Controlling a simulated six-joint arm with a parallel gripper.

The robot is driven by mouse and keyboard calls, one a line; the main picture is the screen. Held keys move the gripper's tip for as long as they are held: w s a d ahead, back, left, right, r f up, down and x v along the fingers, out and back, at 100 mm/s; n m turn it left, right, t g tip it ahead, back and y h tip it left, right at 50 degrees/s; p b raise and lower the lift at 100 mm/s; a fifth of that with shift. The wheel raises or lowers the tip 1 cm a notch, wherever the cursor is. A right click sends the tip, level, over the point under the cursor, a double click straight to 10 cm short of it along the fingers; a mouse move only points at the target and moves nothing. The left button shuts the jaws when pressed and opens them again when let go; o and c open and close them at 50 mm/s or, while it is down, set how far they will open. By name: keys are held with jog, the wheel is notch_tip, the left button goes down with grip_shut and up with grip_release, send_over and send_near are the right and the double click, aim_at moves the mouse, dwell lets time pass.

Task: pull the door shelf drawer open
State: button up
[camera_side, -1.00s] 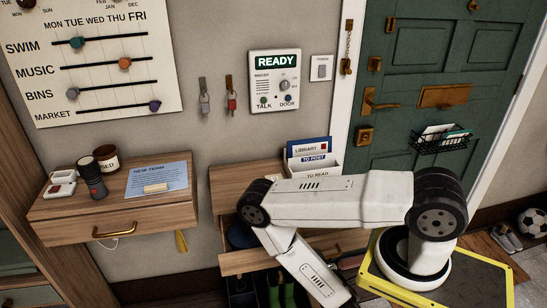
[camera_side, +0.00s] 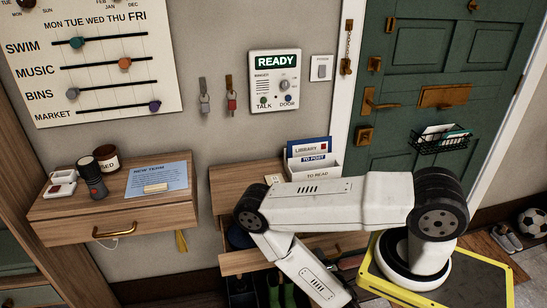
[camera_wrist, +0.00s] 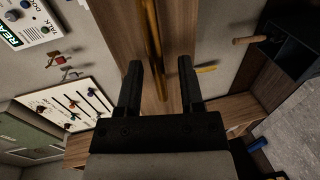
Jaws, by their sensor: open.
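The door shelf (camera_side: 228,178) is a wooden wall shelf beside the green door. Its drawer (camera_side: 240,262) stands partly out, with a dark blue item (camera_side: 240,238) showing inside. My arm covers much of the drawer front in the side view, and my gripper is hidden there. In the wrist view my gripper (camera_wrist: 160,72) is open. A brass handle bar (camera_wrist: 152,40) runs between its two black fingers, apart from both as far as I can see. A wooden front (camera_wrist: 118,30) lies behind the bar.
A letter rack (camera_side: 315,160) stands on the door shelf. A second shelf (camera_side: 60,208) to the left holds a torch, a jar and a blue note, with its own drawer handle (camera_side: 114,231). Green boots (camera_side: 283,292) stand below the drawer.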

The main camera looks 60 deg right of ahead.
jog(key=v, duration=0.6)
jog(key=shift+s+a, duration=0.25)
jog(key=shift+a, duration=0.05)
dwell(1.3)
jog(key=shift+s+r, duration=0.15)
dwell(0.3)
jog(key=shift+a, duration=0.1)
jog(key=w+a+f+m+g+y, duration=0.1)
jog(key=w+a+m+g+y, duration=0.35)
jog(key=a, duration=0.55)
jog(key=w+a+r+m+g+y, duration=0.3)
jog(key=w+a+r+y, duration=0.2)
jog(key=w+a+r, duration=0.15)
jog(key=w+d+r+y, duration=0.1)
jog(key=w+r, duration=0.1)
jog(key=r, duration=0.4)
jog(key=w+d+r+y, duration=0.1)
jog(key=w+d+r, duration=0.1)
jog(key=r, duration=0.3)
jog(key=s+d+r+m, duration=0.1)
jog(key=s+d+r, duration=0.1)
jog(key=d+r, duration=0.6)
jog(key=shift+s+r+g, duration=0.25)
jog(key=shift+r+g, duration=0.2)
jog(key=shift+r, duration=0.45)
